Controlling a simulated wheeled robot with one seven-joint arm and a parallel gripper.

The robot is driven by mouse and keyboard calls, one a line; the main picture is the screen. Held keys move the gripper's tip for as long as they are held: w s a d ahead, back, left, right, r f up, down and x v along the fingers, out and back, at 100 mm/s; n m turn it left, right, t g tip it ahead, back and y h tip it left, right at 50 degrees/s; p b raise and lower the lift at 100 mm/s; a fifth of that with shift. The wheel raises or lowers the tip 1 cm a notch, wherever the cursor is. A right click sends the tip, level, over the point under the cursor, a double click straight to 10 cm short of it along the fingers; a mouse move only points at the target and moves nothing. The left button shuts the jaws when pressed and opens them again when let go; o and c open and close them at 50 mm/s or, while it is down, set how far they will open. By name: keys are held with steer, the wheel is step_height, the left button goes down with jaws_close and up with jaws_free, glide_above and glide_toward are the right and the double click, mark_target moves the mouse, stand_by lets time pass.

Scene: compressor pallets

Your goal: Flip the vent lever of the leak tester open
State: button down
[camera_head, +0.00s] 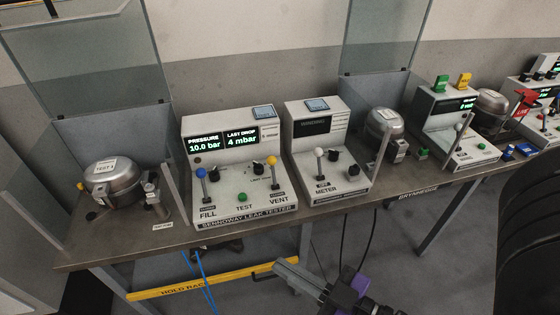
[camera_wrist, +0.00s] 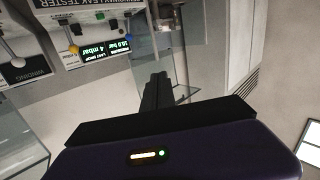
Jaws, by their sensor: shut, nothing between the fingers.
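The leak tester (camera_head: 236,180) is a white bench unit with a display reading 10.0 bar and 4 mbar. Its vent lever (camera_head: 272,161) has a yellow knob and stands above the VENT label at the panel's right. The yellow knob also shows at the upper left of the wrist view (camera_wrist: 74,50), which is upside down. The fill lever (camera_head: 201,173) has a blue knob, at the panel's left. A green TEST button (camera_head: 242,197) sits between them. My gripper (camera_head: 281,266) is shut and empty, in front of and below the bench edge, apart from the lever. Its dark fingers show in the wrist view (camera_wrist: 157,80).
A meter unit (camera_head: 325,150) with a white-knobbed lever stands close right of the tester. A compressor (camera_head: 115,180) sits at the left, another (camera_head: 384,122) at the right. Clear upright panels (camera_head: 85,55) rise behind the bench. A yellow hold rack (camera_head: 200,279) is below.

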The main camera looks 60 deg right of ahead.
mark_target(273, 172)
steer(key=w+d+f+m+g+h+b, duration=0.1)
steer(key=w+d+m+h, duration=0.35)
steer(key=d, duration=0.75)
steer(key=w+d+f+m+g+h+b, duration=0.25)
steer(key=w+d+m, duration=0.2)
steer(key=d, duration=0.75)
steer(key=d+r+m+y, duration=0.1)
steer(key=d+m, duration=0.3)
steer(key=d, duration=0.2)
steer(key=d+m+y+b, duration=0.1)
steer(key=d+m, duration=0.3)
steer(key=d, duration=0.3)
steer(key=d+r+m+y+b, duration=0.1)
steer(key=d+m+y, duration=0.1)
steer(key=d+m, duration=0.2)
steer(key=shift+d+r+g, duration=0.15)
steer(key=shift+d+g, duration=0.05)
steer(key=shift+d, duration=0.45)
steer(key=shift+d+r+g, duration=0.15)
steer(key=shift+d, duration=0.5)
steer(key=a+f+m+y, duration=0.1)
steer(key=a+f+y, duration=0.2)
steer(key=a+y, duration=0.3)
steer(key=shift+a+f, duration=0.35)
steer(key=shift+a, duration=0.85)
steer(key=shift+w, duration=0.1)
steer(key=x, duration=1)
steer(key=shift+f, duration=0.1)
